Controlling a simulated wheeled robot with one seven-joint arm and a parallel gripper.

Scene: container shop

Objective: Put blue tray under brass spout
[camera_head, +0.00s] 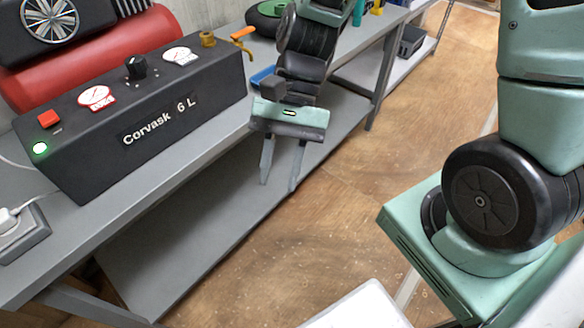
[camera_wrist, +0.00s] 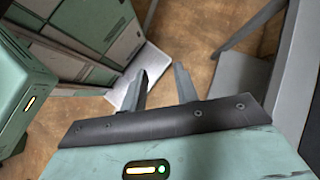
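The blue tray (camera_head: 262,76) lies on the grey bench beyond the right end of the black machine, partly hidden behind my wrist. A brass fitting (camera_head: 207,39), which looks like the spout, sits at the machine's far right end. An orange lever (camera_head: 242,34) is beside it. My gripper (camera_head: 279,186) hangs in front of the bench edge, pointing down, with its fingers apart and nothing between them. In the wrist view my gripper (camera_wrist: 160,70) is also open and empty over the floor; neither tray nor brass fitting shows there.
The black Corvask machine (camera_head: 150,125) fills much of the bench (camera_head: 115,210), with a red tank (camera_head: 100,55) behind it. A lower shelf (camera_head: 190,225) runs below. The wooden floor (camera_head: 350,205) is clear. A white panel (camera_head: 358,310) is at the bottom.

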